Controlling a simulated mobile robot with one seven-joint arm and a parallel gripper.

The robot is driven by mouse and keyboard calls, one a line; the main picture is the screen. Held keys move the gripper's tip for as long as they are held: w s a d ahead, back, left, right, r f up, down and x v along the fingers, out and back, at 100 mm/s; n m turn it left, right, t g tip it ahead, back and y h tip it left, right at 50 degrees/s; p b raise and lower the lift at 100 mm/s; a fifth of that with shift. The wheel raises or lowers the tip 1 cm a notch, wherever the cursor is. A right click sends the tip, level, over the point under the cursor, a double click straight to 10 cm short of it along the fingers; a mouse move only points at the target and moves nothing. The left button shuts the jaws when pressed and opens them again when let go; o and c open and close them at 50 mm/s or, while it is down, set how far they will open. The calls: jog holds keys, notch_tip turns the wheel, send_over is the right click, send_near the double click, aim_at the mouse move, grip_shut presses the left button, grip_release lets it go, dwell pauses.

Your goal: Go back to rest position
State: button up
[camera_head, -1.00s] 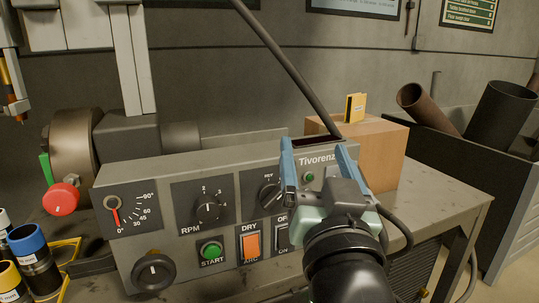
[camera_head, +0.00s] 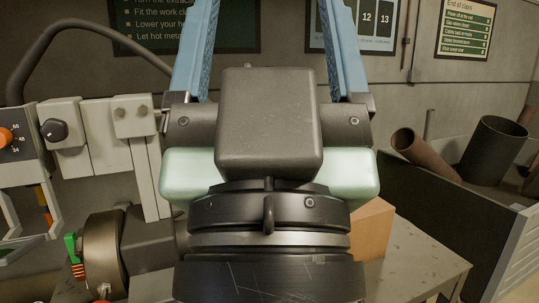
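My gripper (camera_head: 270,35) is raised close in front of the camera and fills the middle of the view. Its two blue fingers point up and stand wide apart. The part of the gap that shows is empty; the fingertips run out of the top of the picture.
A grey machine with a round chuck (camera_head: 104,255) and green lever stands at the left. A cardboard box (camera_head: 373,235) sits on the grey bench (camera_head: 425,262). A dark bin (camera_head: 455,205) with pipes is at the right. Posters hang on the back wall.

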notch_tip(320, 180, up, 12)
jog(key=p, duration=0.9)
jog(key=shift+f, duration=0.25)
